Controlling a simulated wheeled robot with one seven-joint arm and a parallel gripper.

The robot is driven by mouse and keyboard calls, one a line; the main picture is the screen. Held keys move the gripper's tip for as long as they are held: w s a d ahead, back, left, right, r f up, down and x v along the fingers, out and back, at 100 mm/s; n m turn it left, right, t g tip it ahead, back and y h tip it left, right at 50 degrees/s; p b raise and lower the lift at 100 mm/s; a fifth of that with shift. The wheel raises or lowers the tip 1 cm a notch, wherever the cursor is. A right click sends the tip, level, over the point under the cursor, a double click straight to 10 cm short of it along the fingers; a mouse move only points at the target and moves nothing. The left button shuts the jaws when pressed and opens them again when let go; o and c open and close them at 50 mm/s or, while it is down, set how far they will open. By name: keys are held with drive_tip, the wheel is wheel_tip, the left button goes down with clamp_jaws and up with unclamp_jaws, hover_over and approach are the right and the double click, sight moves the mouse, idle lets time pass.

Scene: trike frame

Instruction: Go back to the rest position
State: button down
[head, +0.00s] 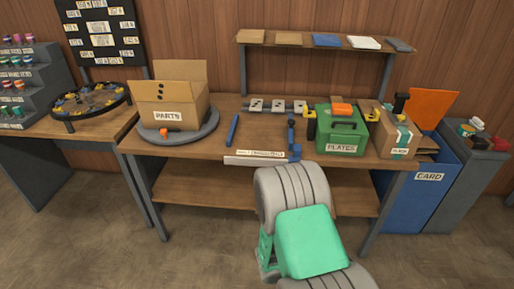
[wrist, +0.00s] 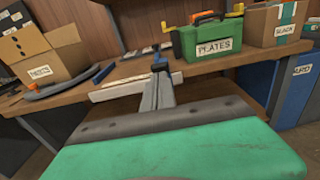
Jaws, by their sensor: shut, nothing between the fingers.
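My gripper (wrist: 160,82) shows in the wrist view as grey fingers reaching forward from a dark bar and green housing. The fingers are together with nothing seen between them. They point toward the front edge of the wooden workbench (wrist: 200,66), in front of a blue upright part on it. In the head view my green and grey arm rises in front of the bench (head: 215,151) at its middle, and the gripper itself is hidden behind the arm. How far the fingertips are from the bench edge is hard to tell.
Blue CARD bin (head: 428,195) stands right. Floor (head: 90,235) in front is clear.

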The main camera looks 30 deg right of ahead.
drive_tip(key=d+r+m+g+h, duration=0.3)
drive_tip(key=d+r+m+g, duration=0.1)
drive_tip(key=m, duration=0.9)
drive_tip(key=s+a+m+g+y+p, duration=0.1)
drive_tip(key=s+a+m+g+y, duration=0.2)
drive_tip(key=a+m, duration=0.5)
drive_tip(key=s+a+m+g+y, duration=0.1)
drive_tip(key=a+m+g+y, duration=0.1)
drive_tip(key=a+m+y, duration=0.6)
drive_tip(key=s+a+r+g, duration=0.1)
drive_tip(key=s+a+r, duration=0.1)
drive_tip(key=s+a, duration=0.2)
drive_tip(key=s+a+r+g+y, duration=0.1)
drive_tip(key=s+a, duration=0.3)
drive_tip(key=a, duration=0.5)
drive_tip(key=shift+a+r+g+p, duration=0.3)
drive_tip(key=shift+r+g, duration=0.1)
drive_tip(key=shift+r, duration=0.15)
